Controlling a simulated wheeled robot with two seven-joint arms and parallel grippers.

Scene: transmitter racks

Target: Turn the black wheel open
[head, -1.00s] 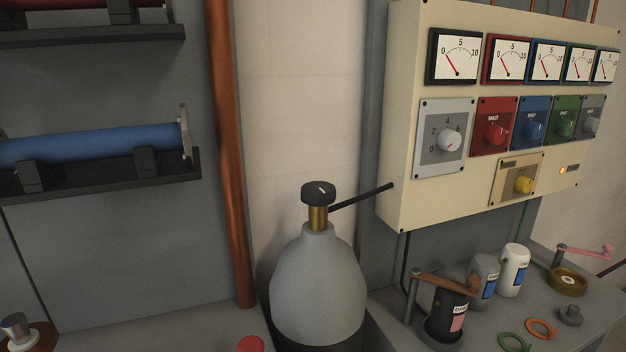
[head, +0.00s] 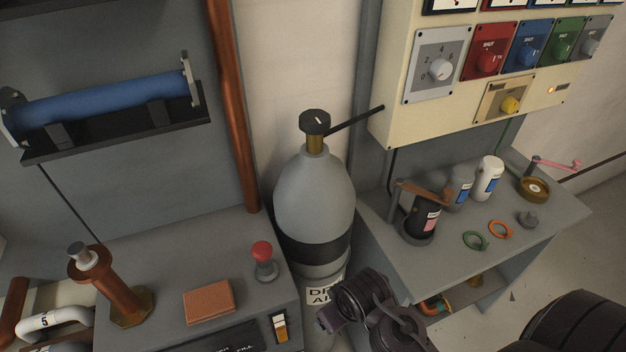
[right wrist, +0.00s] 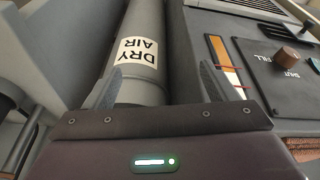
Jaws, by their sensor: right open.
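The black wheel (head: 315,122) sits on top of the brass valve of the grey gas cylinder (head: 314,200), which stands between the two cabinets. A small white mark shows on the wheel's top. My right arm comes in at the bottom of the head view, low and in front of the cylinder, below the wheel; its fingertips are hard to make out there. In the right wrist view my right gripper (right wrist: 158,88) is open and empty, its fingers apart in front of the cylinder's "DRY AIR" label (right wrist: 138,52). The wheel is outside that view. My left gripper is not in view.
A copper pipe (head: 232,110) stands left of the cylinder. A red-topped knob (head: 262,250) is on the left cabinet. Jars and rings stand on the right bench (head: 480,265).

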